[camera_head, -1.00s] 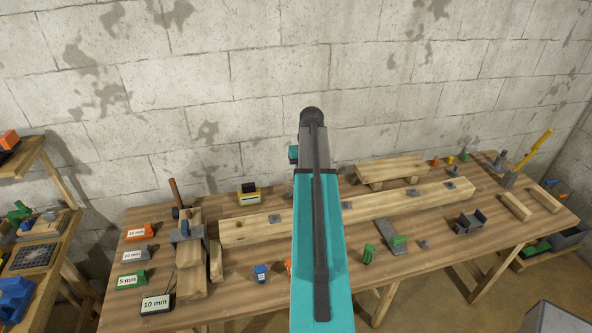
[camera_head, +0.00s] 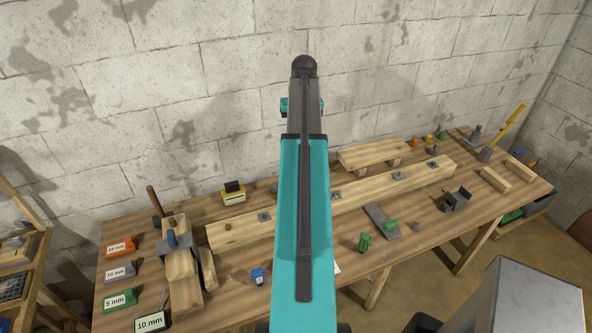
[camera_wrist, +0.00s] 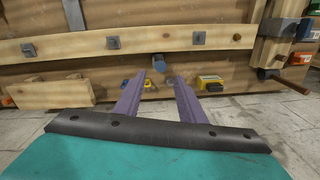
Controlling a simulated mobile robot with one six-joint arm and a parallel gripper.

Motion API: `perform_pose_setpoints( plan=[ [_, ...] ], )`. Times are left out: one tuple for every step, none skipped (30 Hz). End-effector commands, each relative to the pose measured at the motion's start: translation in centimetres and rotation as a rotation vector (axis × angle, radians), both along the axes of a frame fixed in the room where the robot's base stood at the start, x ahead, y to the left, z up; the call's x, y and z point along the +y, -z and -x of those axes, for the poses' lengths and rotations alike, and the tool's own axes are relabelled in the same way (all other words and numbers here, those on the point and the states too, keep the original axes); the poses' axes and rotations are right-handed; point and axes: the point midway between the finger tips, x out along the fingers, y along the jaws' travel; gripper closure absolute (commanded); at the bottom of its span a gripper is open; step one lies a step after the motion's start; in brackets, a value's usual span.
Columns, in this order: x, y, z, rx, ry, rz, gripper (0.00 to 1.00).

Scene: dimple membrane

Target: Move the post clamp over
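No part is labelled as the post clamp, so I cannot tell for sure which it is. A grey U-shaped bracket (camera_head: 455,200) stands on the right of the bench. My gripper (camera_wrist: 160,76) has two purple fingers spread apart, with nothing held. A blue-grey cylinder (camera_wrist: 158,64) shows beyond the fingertips; its distance is unclear. In the head view my arm hides the gripper.
A long wooden beam (camera_head: 235,232) with small grey plates runs along the bench (camera_head: 225,285). A yellow block (camera_head: 233,195) stands behind it. A green part (camera_head: 365,242) and blue part (camera_head: 258,277) stand in front. Labelled blocks (camera_head: 120,247) line the left edge. A wall is behind.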

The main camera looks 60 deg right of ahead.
Motion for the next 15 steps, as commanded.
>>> perform_pose_setpoints(
  plan=[
    [0.0,0.1,0.0,0.0,0.0,0.0,0.64],
    [0.0,0.1,0.0,0.0,0.0,0.0,0.64],
    [0.0,0.2,0.0,0.0,0.0,0.0,0.64],
    [0.0,0.3,0.0,0.0,0.0,0.0,0.64],
    [0.1,0.4,0.0,0.001,0.0,-0.001,0.64],
    [0.1,0.7,0.0,0.001,0.0,-0.001,0.64],
    [0.1,0.9,0.0,0.001,0.0,-0.001,0.64],
    [0.1,1.1,0.0,0.001,0.0,-0.001,0.64],
    [0.1,1.5,-0.1,0.001,0.0,-0.001,0.64],
    [0.1,1.8,-0.1,0.001,0.0,-0.001,0.64],
    [0.2,2.1,-0.1,0.001,0.0,-0.001,0.64],
    [0.2,2.6,-0.1,0.001,0.0,-0.001,0.64],
    [0.2,3.0,-0.1,0.001,0.0,-0.001,0.64],
    [0.2,3.4,-0.1,0.001,0.0,-0.001,0.64],
    [0.2,3.9,-0.2,0.001,-0.001,-0.001,0.64]
  ],
)
